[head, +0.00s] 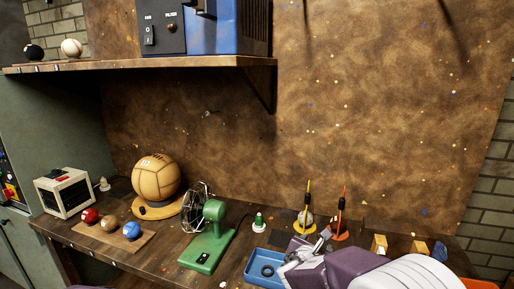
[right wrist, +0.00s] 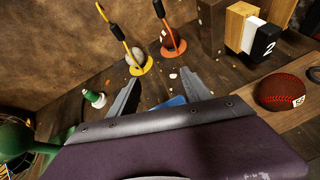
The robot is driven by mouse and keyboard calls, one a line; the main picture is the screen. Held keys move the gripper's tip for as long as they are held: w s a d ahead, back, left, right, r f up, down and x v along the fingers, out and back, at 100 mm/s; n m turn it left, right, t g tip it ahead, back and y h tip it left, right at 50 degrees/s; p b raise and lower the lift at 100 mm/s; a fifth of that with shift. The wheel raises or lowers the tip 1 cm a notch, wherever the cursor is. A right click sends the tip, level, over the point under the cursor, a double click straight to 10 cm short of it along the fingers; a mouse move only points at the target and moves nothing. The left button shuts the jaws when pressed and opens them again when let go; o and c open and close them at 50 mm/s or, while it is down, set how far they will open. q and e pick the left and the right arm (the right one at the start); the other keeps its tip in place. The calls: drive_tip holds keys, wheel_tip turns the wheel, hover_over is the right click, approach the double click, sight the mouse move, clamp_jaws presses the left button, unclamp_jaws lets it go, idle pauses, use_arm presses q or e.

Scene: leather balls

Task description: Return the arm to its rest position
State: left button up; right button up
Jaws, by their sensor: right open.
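My right arm comes in from the lower right in the head view, purple and white. Its gripper (head: 296,256) is over the right part of the bench, beside a blue tray (head: 256,278) with a dark ring in it. In the right wrist view the two grey fingers (right wrist: 163,88) are spread apart with nothing held between them. A yellow ring stand (right wrist: 135,68) with a pale ball and an orange ring stand (right wrist: 174,48) lie beyond the fingertips. My left gripper is not seen.
A tan leather ball (head: 157,177) sits on a wooden stand. A green fan (head: 212,225) stands left of my right gripper. Red, brown and blue balls (head: 131,230) rest on a board. A dark red ball (right wrist: 282,92) and wooden blocks (right wrist: 240,27) are at right. A shelf (head: 140,64) overhangs the left.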

drive_tip(key=s+d+m+g+h+p, duration=0.1)
drive_tip(key=s+d+m+g+p, duration=0.3)
drive_tip(key=s+d+m, duration=0.45)
drive_tip(key=s+f+m+g+y+p, duration=0.2)
drive_tip(key=s+f+m+g, duration=0.25)
drive_tip(key=s+m, duration=0.6)
drive_tip(key=s+a+f+m+g+y, duration=0.2)
drive_tip(key=s+a+f+m+y, duration=0.1)
drive_tip(key=s+a+m, duration=0.3)
drive_tip(key=a+m+y, duration=0.1)
drive_tip(key=a+m, duration=0.1)
drive_tip(key=m, duration=0.2)
drive_tip(key=shift+s+y+b, duration=0.25)
drive_tip(key=shift+y+b, duration=0.05)
drive_tip(key=shift+b, duration=0.05)
drive_tip(key=shift+f, duration=0.1)
